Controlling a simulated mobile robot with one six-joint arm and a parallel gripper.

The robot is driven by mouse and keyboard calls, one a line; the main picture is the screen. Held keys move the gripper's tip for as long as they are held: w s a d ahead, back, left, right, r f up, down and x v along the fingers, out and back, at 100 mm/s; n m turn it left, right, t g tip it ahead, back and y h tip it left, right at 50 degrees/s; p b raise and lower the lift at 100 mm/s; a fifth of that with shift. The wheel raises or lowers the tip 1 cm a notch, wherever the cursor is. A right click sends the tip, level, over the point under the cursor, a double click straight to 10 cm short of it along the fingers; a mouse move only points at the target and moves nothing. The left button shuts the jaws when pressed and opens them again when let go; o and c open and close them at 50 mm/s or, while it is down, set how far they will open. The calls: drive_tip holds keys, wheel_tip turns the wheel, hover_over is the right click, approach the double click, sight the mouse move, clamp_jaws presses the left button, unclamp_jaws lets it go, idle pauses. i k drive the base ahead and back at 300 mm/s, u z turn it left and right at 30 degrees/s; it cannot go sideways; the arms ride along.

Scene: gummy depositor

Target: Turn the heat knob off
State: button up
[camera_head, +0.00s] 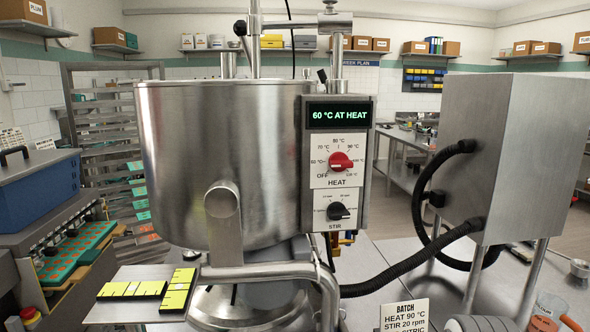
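The red heat knob (340,161) sits on the white dial plate of the control box (368,190), on the right side of a large steel kettle (220,165). Temperature marks ring it, with OFF at lower left and HEAT printed below. A pale mark shows on its right side; its exact setting is too small to tell. The display (339,115) above reads "60 °C AT HEAT". The black stir knob (338,211) is below, over the word STIR. My gripper is not clearly visible in this view.
A steel pipe (265,271) runs in front of the kettle. Black hoses (400,277) lead to a steel cabinet (505,150) at right. A batch card (404,316) reads HEAT 90 °C, STIR 20 rpm. Yellow-marked strips (132,289) lie at lower left. The space before the control box looks clear.

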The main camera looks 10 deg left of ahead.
sight(338, 161)
drive_tip(key=z, duration=0.65)
drive_tip(key=k, duration=1.15)
drive_tip(key=u, duration=1.05)
drive_tip(key=i, duration=1.05)
drive_tip(key=u, duration=0.05)
